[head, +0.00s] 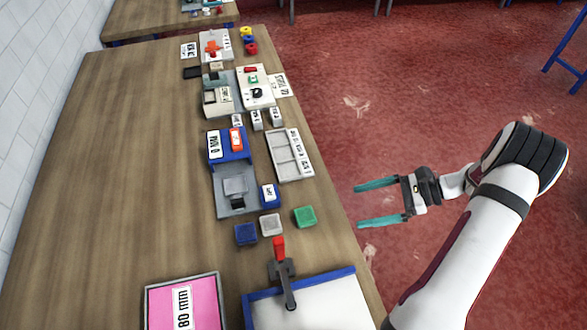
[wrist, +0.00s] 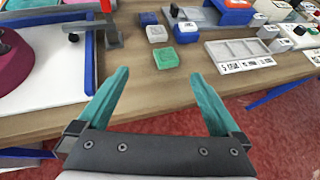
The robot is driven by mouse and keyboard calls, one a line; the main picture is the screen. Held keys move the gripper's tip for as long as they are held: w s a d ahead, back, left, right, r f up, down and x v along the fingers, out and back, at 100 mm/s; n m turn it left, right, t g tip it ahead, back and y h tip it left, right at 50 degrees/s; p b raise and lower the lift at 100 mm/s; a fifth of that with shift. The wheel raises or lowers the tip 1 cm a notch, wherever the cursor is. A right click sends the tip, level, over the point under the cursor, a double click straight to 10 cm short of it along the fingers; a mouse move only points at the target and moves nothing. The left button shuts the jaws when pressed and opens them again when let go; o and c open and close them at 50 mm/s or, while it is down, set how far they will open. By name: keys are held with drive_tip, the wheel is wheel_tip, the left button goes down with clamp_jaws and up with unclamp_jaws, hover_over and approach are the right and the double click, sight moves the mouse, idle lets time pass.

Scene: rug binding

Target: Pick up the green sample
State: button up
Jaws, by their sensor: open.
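The green sample (head: 305,216) is a small square block lying on the wooden table near its right edge in the head view. It also shows in the wrist view (wrist: 166,58), beyond my fingertips and roughly between them. A grey-white sample (head: 271,224) and a blue sample (head: 246,234) lie in a row to its left, apart from it. My gripper (head: 366,204) has teal fingers, spread wide and empty. In the head view it is to the right of the green sample, past the table edge over the red floor. Nothing hides the green sample.
A red-handled lever clamp (head: 281,270) stands on a blue-edged white board (head: 320,305) near the samples. A pale compartment tray (head: 283,155) and a grey-and-blue device (head: 226,204) lie behind them. The table's left side is bare.

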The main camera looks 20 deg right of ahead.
sight(306, 216)
drive_tip(key=shift+m+t, duration=0.6)
drive_tip(key=x, duration=0.5)
drive_tip(key=f+x, duration=0.1)
drive_tip(key=x, duration=0.4)
drive_tip(key=d+f+x, duration=0.1)
drive_tip(key=x, duration=0.4)
drive_tip(key=shift+a, duration=0.15)
drive_tip(key=c, duration=1.2)
